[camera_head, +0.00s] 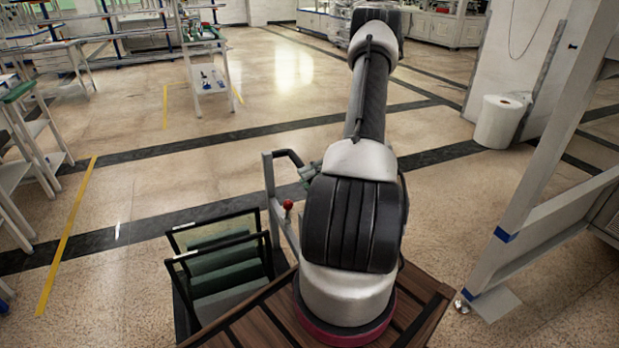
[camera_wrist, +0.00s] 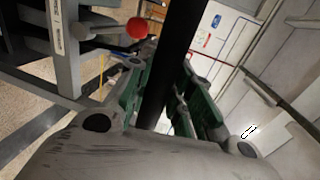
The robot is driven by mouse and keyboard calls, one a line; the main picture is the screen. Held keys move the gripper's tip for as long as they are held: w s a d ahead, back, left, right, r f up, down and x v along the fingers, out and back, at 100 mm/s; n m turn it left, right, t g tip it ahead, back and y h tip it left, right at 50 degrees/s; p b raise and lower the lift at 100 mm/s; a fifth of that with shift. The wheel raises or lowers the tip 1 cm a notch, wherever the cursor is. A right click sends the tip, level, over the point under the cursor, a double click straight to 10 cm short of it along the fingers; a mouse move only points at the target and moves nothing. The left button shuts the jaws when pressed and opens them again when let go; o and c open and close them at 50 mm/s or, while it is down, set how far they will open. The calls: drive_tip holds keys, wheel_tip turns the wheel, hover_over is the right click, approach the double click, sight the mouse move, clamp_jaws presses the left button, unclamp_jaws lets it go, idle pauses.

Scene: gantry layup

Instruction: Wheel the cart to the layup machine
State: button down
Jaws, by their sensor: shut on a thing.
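The cart (camera_head: 269,195) stands at my front left, beside my base. It has a grey post frame, a red ball knob (camera_head: 288,205) and a dark rack holding green panels. Its black handle (camera_head: 290,155) sticks out from the top of the post toward my gripper (camera_head: 308,172), which is partly hidden behind my arm. In the wrist view the green-padded fingers close on both sides of the black handle (camera_wrist: 170,50), and the red knob (camera_wrist: 137,27) is just left of it. I cannot tell which machine is the layup machine.
A large grey frame (camera_head: 530,190) with blue bands stands close on the right. A white roll (camera_head: 499,122) stands by a pillar. Shelves (camera_head: 22,140) line the left, and a small trolley (camera_head: 208,75) stands farther back. The middle floor, with dark stripes and yellow lines, is clear.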

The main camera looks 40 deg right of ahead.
drive_tip(key=c, duration=1.3)
unclamp_jaws()
drive_tip(key=shift+o, duration=0.2)
drive_tip(key=v, duration=1.2)
